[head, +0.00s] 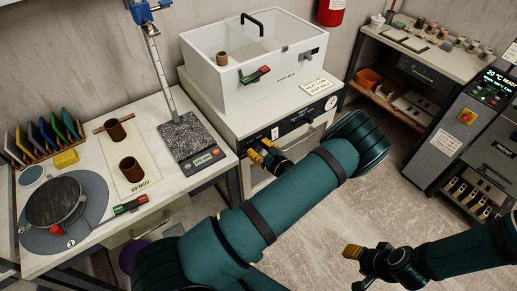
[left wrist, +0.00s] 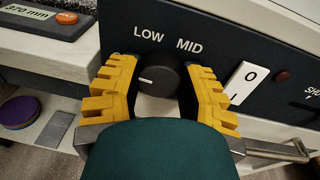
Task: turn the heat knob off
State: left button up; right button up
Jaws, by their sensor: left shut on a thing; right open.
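The heat knob (left wrist: 152,77) is a dark round knob on a dark panel, with the words LOW and MID above it. A short pale mark shows on the left part of its face. My left gripper (left wrist: 160,85) has its yellow fingers on both sides of the knob and is shut on it. In the head view my left gripper (head: 262,156) is at the front panel (head: 297,121) of the white cabinet, and the knob is hidden there. My right gripper (head: 362,265) is open and empty above the floor at the lower right.
A metal bar handle (left wrist: 275,150) runs below. A clear-lidded white box (head: 232,85) stands on top. Open floor (head: 310,222) lies in front.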

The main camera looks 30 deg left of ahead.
pick_arm(q)
jog(key=shift+n, duration=0.4)
jog(key=o, duration=1.2)
jog(key=shift+o, duration=0.2)
jog(key=v, duration=1.2)
jog(key=shift+s+a, duration=0.1)
